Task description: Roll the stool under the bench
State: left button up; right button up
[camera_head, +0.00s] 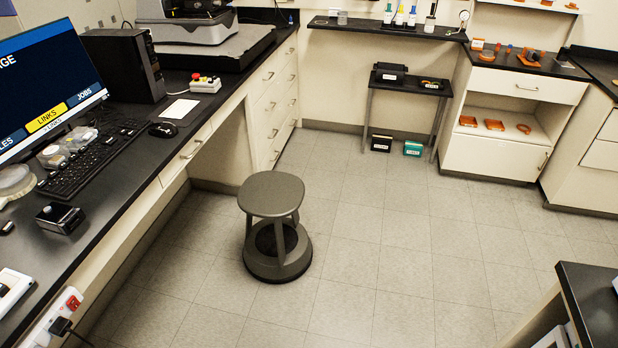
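The stool (271,194) stands upright on the tiled floor, grey, with a rounded seat, several legs and a wide round base (278,262). It is just right of the bench (130,180), which has a black top and cream front and runs along the left side. The stool's seat is lower than the bench top. An open knee space (165,235) shows under the near part of the bench, left of the stool. Neither of my grippers shows in the head view.
Drawers (272,105) close off the bench's far part. A small black side table (408,95) and a cream cabinet (497,155) stand at the back. A dark-topped counter corner (598,300) juts in at lower right. The floor (400,250) right of the stool is clear.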

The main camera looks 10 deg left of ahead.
aim_at(277, 248)
jog(key=i, duration=0.65)
jog(key=i+j+z, duration=0.15)
jog(key=i, duration=0.5)
